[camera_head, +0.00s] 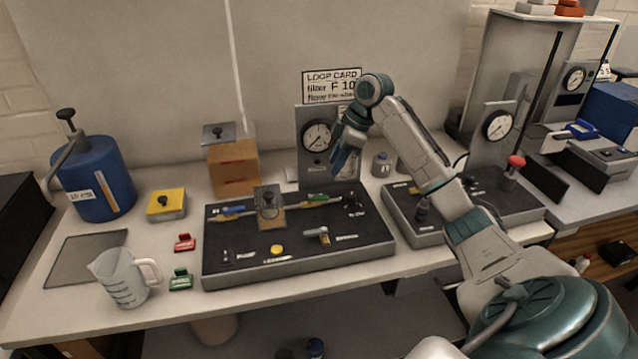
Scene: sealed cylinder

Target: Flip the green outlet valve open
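The black panel (235,268) stands on the bench in the middle of the view. A small green valve handle (318,197) lies on a pipe along its back right part. My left gripper is out of view.
A gauge (317,135) stands behind the panel. A yellow knob (277,249) and a small lever (318,234) sit on its front part. A second black panel (408,210) is close at the right. A beaker (122,277) and blue tank (95,180) are at the left.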

